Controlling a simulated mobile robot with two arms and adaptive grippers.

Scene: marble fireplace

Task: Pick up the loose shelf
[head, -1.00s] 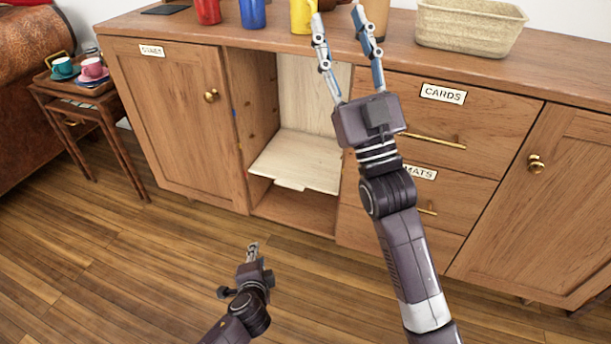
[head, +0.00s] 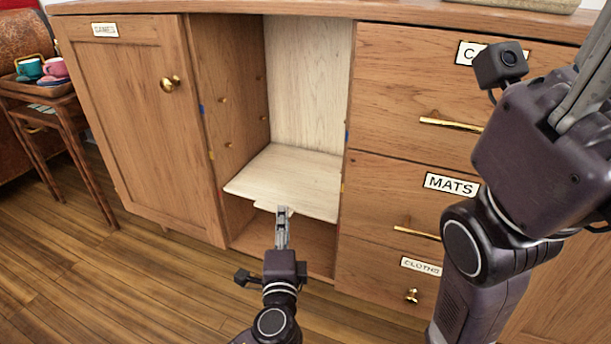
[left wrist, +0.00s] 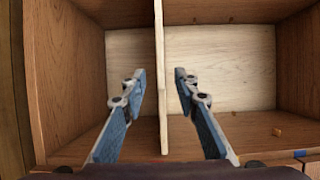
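In the left wrist view the shelf (left wrist: 159,50) shows edge-on as a thin upright strip. My left gripper (head: 283,212) is at the tab, turned so its fingers lie above and below the board. In the left wrist view its fingers are open, one on each side of the shelf's edge, with a gap on both sides. My right gripper (head: 590,85) is at the upper right, its fingertips cut off by the frame.
The open bay sits between the left door (head: 135,120) and the drawers, one labelled MATS (head: 452,184). Small pegs (head: 223,100) stick out of the bay's side wall. A side table with cups (head: 56,68) stands at the left. The wooden floor (head: 130,290) in front is clear.

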